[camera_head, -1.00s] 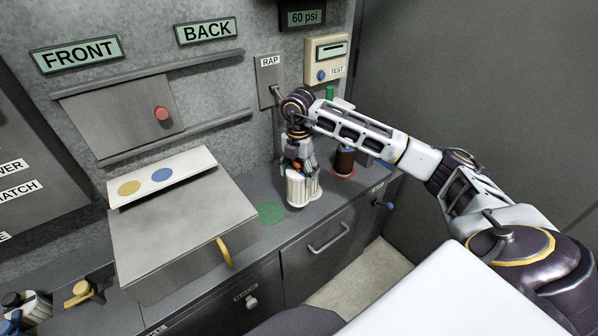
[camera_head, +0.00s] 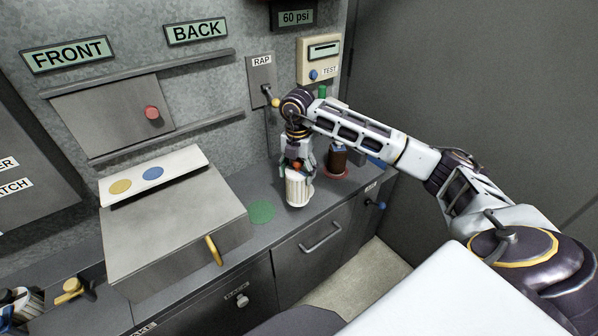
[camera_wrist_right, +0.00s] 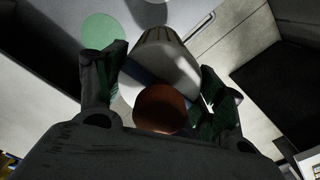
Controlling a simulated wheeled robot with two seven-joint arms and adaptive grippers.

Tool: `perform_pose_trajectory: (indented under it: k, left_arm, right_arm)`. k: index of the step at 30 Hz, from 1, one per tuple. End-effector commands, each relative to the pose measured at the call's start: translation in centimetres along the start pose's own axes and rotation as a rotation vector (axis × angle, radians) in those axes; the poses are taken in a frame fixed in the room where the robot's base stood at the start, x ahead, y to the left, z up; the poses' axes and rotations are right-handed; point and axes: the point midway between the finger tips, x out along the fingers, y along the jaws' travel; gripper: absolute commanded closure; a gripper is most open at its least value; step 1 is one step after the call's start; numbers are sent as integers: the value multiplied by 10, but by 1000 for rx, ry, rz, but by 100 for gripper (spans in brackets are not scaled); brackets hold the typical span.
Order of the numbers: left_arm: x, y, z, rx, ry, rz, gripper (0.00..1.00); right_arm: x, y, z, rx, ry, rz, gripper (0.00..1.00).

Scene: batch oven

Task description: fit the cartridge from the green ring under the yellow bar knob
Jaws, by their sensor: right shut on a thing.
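My right gripper (camera_head: 298,165) is shut on a white ribbed cartridge (camera_head: 297,189) with an orange-red top. It holds the cartridge near upright, between the green ring and the red ring; I cannot tell whether its base touches the counter. The wrist view shows the cartridge (camera_wrist_right: 165,58) between both fingers, its orange-brown round end (camera_wrist_right: 160,108) towards the camera. The green ring (camera_head: 262,213) is a bare flat green disc left of the cartridge. A yellow bar knob (camera_head: 69,290) is at the lower left of the head view; what is under it does not show.
A grey box (camera_head: 170,225) with a yellow handle (camera_head: 214,250) stands between the cartridge and the yellow knob. A brown jar (camera_head: 338,157) stands on the red ring (camera_head: 335,175), close right of my gripper. The RAP panel (camera_head: 261,80) is on the wall behind.

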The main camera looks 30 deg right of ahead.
Motion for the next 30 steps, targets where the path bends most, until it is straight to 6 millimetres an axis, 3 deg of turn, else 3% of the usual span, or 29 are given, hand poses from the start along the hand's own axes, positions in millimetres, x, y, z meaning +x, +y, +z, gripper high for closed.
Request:
perform_pose_trajectory:
  k: [8,30]
  left_arm:
    - [0,0,0,1,0,0,44]
    - [0,0,0,0,0,-1,44]
  right_arm:
    - [-1,6,-1,-133,-1,2,84]
    - [-4,31,-7,-729,-2,2,84]
